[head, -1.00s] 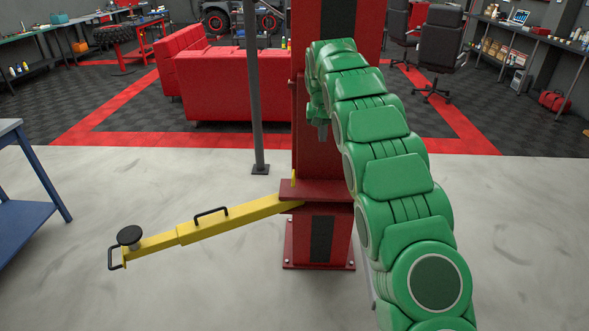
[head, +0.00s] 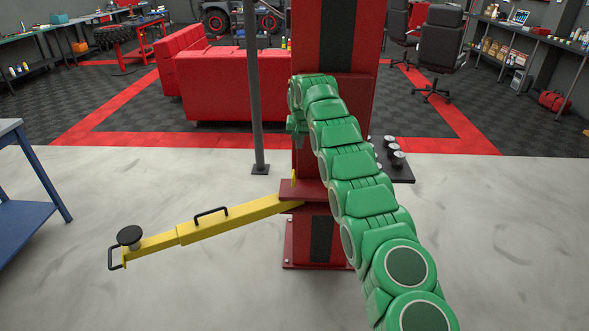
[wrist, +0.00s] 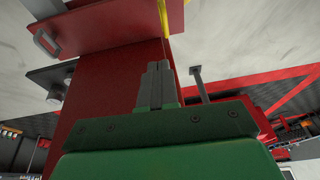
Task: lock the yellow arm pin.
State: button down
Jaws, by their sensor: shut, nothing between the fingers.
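The yellow arm (head: 230,220) reaches out to the left from the dark red carriage (head: 310,192) on the red post. A small upright yellow pin (head: 294,178) stands at the carriage where the arm joins it. In the wrist view a yellow upright piece, seemingly this pin (wrist: 163,18), shows at the top beside the carriage plate. My gripper (head: 304,150) is above the pin, in front of the post, pointing down and apart from the pin. In the wrist view its grey fingers (wrist: 158,68) are together with nothing between them. The pin's lower end is hidden.
The red post (head: 338,50) stands close behind my gripper. A dark tray with several round pads (head: 398,160) sticks out on its right. A thin grey pole (head: 254,90) stands to the left. A blue table (head: 30,185) is at the far left. The floor in front is clear.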

jog(key=shift+w+a+f, duration=0.15)
jog(key=shift+a+f, duration=0.05)
dwell(0.4)
send_over(293, 180)
jog(key=w+d, duration=0.1)
jog(key=w, duration=0.1)
jog(key=shift+f, duration=4.05)
jog(key=shift+w+a+f, duration=0.1)
jog(key=shift+a+f, duration=0.05)
jog(key=shift+f, duration=1.25)
jog(key=shift+a+f, duration=0.1)
jog(key=shift+f, duration=1.25)
